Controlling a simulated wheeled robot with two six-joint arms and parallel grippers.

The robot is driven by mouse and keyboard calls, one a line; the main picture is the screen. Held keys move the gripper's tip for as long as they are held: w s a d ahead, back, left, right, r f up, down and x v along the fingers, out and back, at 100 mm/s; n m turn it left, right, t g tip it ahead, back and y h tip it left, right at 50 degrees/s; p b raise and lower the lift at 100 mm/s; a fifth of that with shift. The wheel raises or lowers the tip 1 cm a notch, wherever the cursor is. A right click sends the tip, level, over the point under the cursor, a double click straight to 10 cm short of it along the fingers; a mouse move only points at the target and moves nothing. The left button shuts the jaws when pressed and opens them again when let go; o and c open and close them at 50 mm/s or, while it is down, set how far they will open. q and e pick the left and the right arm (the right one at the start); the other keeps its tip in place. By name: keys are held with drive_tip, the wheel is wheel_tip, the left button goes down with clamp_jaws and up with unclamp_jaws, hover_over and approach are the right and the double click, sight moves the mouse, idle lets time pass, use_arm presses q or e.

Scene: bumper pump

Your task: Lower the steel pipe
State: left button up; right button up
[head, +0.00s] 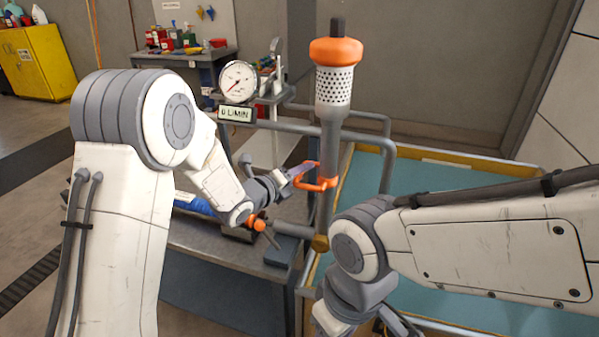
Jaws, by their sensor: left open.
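The steel pipe (330,150) stands upright at the middle, with a perforated white section (334,87) and an orange collar (336,51) at its top. An orange handle (318,184) sticks out from its left side. My left gripper (303,171) is open, with its fingertips beside the orange handle; I cannot tell whether they touch it. My right arm crosses in front of the lower pipe, and its gripper is below the frame's bottom edge. The pipe's lower end is partly hidden.
A round gauge (238,79) with a "0 L/MIN" plate (236,114) stands left of the pipe. A grey bench (215,250) lies below my left arm. A teal-floored basin (440,179) with a yellow rim is at right. A grey side pipe (388,165) bends down beside the pipe.

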use_arm(q)
clamp_jaws()
idle(1.4)
